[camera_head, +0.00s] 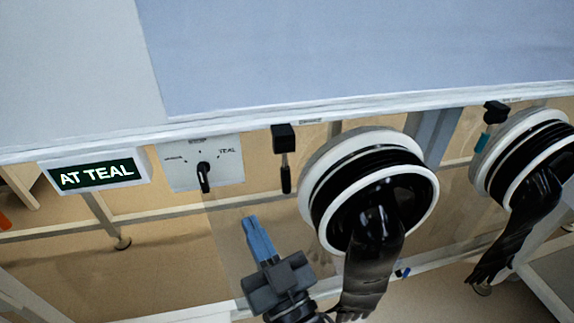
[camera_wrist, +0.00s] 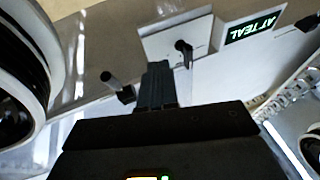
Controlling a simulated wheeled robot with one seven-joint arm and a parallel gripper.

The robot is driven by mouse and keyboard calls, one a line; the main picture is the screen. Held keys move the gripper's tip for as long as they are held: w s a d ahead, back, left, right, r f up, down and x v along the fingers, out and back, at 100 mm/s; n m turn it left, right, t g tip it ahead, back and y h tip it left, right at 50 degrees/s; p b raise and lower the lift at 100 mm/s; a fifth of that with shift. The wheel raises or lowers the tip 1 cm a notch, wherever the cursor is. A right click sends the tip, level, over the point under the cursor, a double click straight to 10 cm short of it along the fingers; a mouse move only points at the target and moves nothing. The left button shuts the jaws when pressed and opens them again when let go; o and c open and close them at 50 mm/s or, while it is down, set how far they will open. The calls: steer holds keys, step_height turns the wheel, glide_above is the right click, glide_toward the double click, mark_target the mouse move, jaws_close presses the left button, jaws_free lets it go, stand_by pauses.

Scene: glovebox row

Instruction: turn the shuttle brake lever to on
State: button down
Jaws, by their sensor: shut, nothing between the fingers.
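A black block with a black lever handle (camera_head: 286,178) hanging straight down is mounted under the cabinet's front edge. A small label beside it is too small to read surely, so I cannot confirm that it is the shuttle brake lever. In the wrist view the black lever (camera_wrist: 109,78) shows just left of my fingers. My gripper (camera_head: 249,219) has blue fingers, shut and empty, below and left of the lever in the head view. The fingers (camera_wrist: 158,66) appear apart from the lever.
A selector plate with a black knob (camera_head: 203,177) and a lit "AT TEAL" sign (camera_head: 95,174) are left of the lever. A glove port (camera_head: 318,178) with a hanging black glove is close on the right. Farther right are a teal-handled block (camera_head: 495,112) and another port (camera_head: 488,165).

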steer(key=s+r+m+g+h+p, duration=0.1)
steer(key=s+r+g+h+p, duration=0.1)
steer(key=s+r+h+p, duration=0.35)
steer(key=m+g+h+p, duration=0.1)
steer(key=m+h+p, duration=0.35)
steer(key=p, duration=0.45)
glide_toward(284, 186)
steer(key=shift+n+h, duration=0.25)
steer(key=shift+h, duration=0.05)
steer(key=x, duration=0.2)
steer(key=p+x, duration=0.1)
steer(key=x, duration=0.1)
steer(key=p+x, duration=0.1)
steer(key=x, duration=0.1)
steer(key=shift+w+r, duration=0.2)
steer(key=shift+w, duration=0.25)
steer(key=f+b, duration=0.1)
steer(key=b, duration=0.2)
steer(key=shift+w, duration=0.1)
steer(key=b, duration=0.2)
steer(key=shift+w+f+t+b, duration=0.1)
steer(key=shift+w+t+b, duration=0.05)
steer(key=shift+t+b, duration=0.2)
steer(key=t+b, duration=0.1)
steer(key=b, duration=0.4)
steer(key=w+t+b, duration=0.1)
steer(key=b, duration=0.4)
steer(key=shift+a+f, duration=0.2)
steer(key=shift+f, duration=0.1)
